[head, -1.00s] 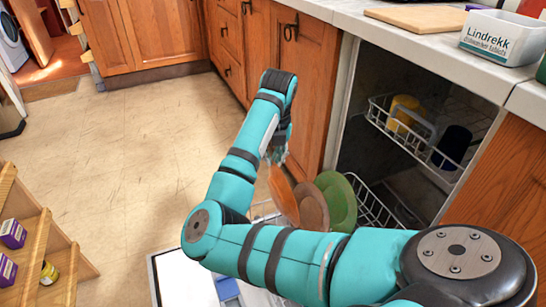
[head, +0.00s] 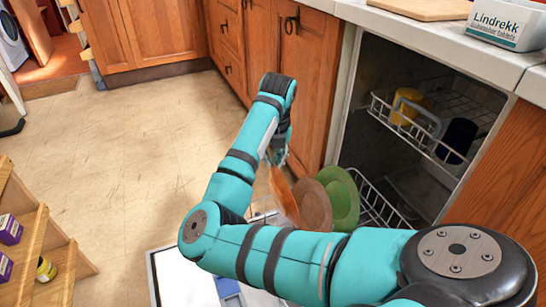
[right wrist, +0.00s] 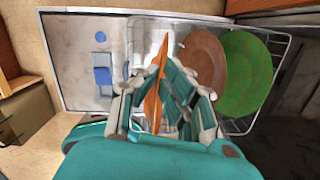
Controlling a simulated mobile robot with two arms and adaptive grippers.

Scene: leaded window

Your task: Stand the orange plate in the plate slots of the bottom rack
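The orange plate (head: 283,197) hangs below my right gripper (head: 276,155), turned nearly edge-on in the head view. In the right wrist view, the orange plate (right wrist: 154,98) runs between the two fingers of my right gripper (right wrist: 153,80), which look shut on it. The plate is over the pulled-out bottom rack (right wrist: 241,126), left of a brown plate (right wrist: 205,58) and a green plate (right wrist: 246,75). Both of these stand in the rack. Whether the orange plate touches the rack or its slots is hidden by the fingers. My left gripper is not in view.
The open dishwasher door (right wrist: 82,62) lies left of the rack in the wrist view. The upper rack (head: 427,135) holds a yellow mug (head: 405,108) and a dark cup (head: 457,140). A wooden shelf (head: 40,245) stands at the left. The floor between is clear.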

